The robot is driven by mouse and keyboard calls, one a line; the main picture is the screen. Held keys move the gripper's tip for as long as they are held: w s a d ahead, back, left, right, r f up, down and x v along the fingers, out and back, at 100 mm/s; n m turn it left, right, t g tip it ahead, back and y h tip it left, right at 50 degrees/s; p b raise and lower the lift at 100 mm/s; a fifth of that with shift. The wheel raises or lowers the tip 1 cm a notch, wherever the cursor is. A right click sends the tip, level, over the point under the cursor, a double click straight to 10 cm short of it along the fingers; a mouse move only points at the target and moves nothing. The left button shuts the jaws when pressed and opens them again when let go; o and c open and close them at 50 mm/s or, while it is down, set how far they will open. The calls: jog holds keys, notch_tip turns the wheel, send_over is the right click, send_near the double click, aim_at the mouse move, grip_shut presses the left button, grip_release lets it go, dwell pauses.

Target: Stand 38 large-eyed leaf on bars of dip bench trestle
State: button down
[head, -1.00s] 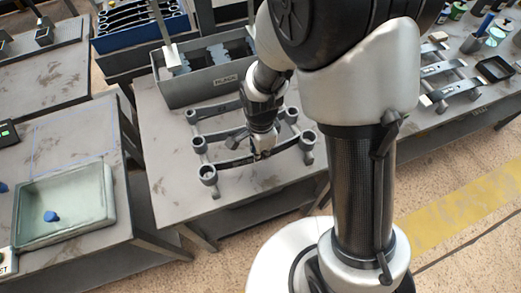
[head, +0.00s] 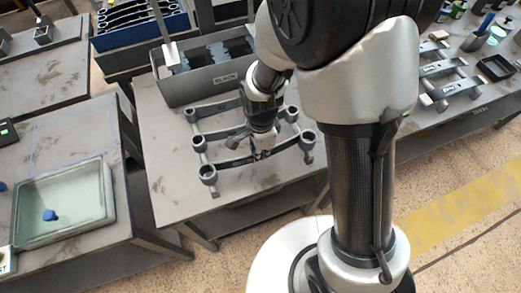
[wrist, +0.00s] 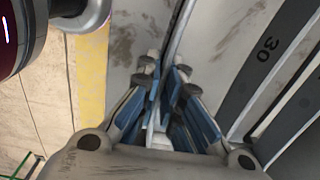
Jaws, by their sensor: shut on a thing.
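My gripper (head: 258,154) is shut on a dark grey leaf (head: 235,162), the front one of the leaves on the trestle. Its left end is a large round eye beside the trestle's front left corner, and its right end lies near the front right corner. In the wrist view the blue-padded fingers (wrist: 165,88) close on the leaf's narrow edge (wrist: 183,32). The trestle (head: 199,154) stands on a grey bench and its side bars run front to back. Other leaves (head: 218,107) lie across it behind. I cannot read a number on the held leaf, nor tell whether it touches the bars.
A grey labelled trough (head: 190,92) stands behind the trestle. A leaf marked 30 (wrist: 262,55) lies close right of my fingers. A pale tray (head: 106,190) with a blue item sits on the left bench. Another rack (head: 450,90) stands on the right bench.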

jog(key=shift+f, duration=0.2)
jog(key=c, duration=1.7)
grip_release()
jog(key=shift+o, duration=0.3)
jog(key=shift+s+f, duration=0.1)
jog(key=o, duration=0.4)
jog(key=shift+o, duration=0.2)
jog(key=shift+r, duration=0.2)
jog(key=shift+r+p, duration=2.65)
jog(key=shift+r, duration=0.8)
